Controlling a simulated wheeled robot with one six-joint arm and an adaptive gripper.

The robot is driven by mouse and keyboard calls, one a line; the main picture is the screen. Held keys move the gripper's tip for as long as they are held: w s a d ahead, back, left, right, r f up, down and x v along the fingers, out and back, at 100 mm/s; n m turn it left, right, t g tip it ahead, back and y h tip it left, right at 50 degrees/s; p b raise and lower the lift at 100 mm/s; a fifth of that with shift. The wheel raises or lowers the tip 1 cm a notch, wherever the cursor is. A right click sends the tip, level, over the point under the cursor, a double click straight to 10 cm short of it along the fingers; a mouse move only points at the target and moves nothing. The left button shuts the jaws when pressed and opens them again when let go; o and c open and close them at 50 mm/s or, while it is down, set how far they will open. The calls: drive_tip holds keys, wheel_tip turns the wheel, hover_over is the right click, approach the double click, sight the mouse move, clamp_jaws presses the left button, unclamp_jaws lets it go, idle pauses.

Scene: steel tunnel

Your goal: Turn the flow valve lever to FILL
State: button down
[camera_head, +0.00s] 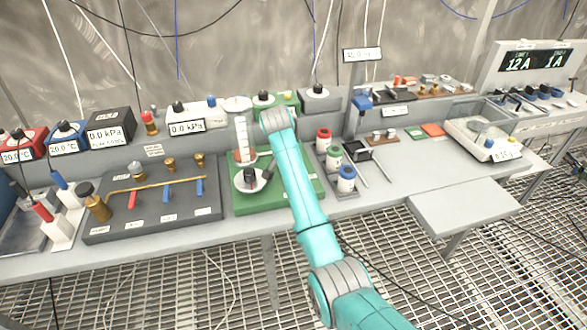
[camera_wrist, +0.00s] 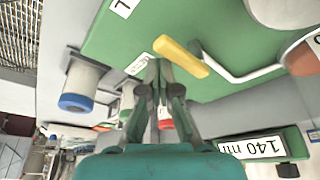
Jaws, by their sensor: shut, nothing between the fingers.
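In the wrist view a yellow lever (camera_wrist: 182,58) lies slanted over the green board (camera_wrist: 130,40). A white label (camera_wrist: 138,65) with small, unreadable print lies beside it. My gripper (camera_wrist: 160,68) is shut and empty, its fingertips right by the lever's near side. I cannot tell whether they touch it. A bent white tube (camera_wrist: 235,75) runs on the board to the right of the lever. In the head view my teal arm reaches over the green board (camera_head: 285,197) and hides the lever and my fingers.
Bottles with red, green and blue caps (camera_head: 346,180) stand just right of the board. A round white dish (camera_head: 252,182) and an upright cylinder (camera_head: 242,140) stand on it. A grey panel with levers (camera_head: 150,208) lies left.

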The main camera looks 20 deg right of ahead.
drive_tip(key=shift+s+a, duration=0.15)
drive_tip(key=shift+a, duration=0.35)
drive_tip(key=v, duration=0.7)
drive_tip(key=shift+d+r, duration=0.2)
drive_tip(key=shift+d, duration=0.1)
drive_tip(key=shift+d, duration=0.1)
idle(0.3)
